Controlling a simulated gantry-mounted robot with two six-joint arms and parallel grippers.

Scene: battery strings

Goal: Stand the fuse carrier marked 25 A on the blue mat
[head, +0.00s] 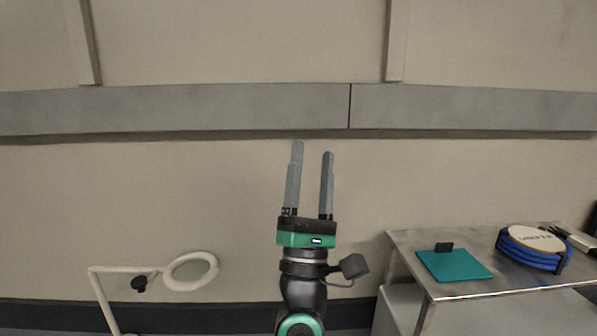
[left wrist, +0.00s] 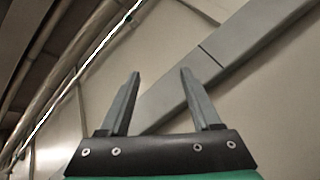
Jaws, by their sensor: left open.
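My left gripper (head: 313,148) points upward in front of the bare wall, with its two grey fingers apart and nothing between them. The left wrist view also shows the open, empty fingers (left wrist: 160,73). A teal, blue-green mat (head: 455,266) lies on a metal bench to the lower right, well away from the gripper. A small black block (head: 444,247) is at the mat's back edge; I cannot read any marking on it. No fuse carrier with a readable 25 A mark shows. My right gripper is not in view.
The metal bench (head: 408,242) also carries a coil of blue cable (head: 530,258) with a pale round labelled top, right of the mat. More items at the far right are partly cut off. A white magnifier lamp (head: 190,271) stands at lower left.

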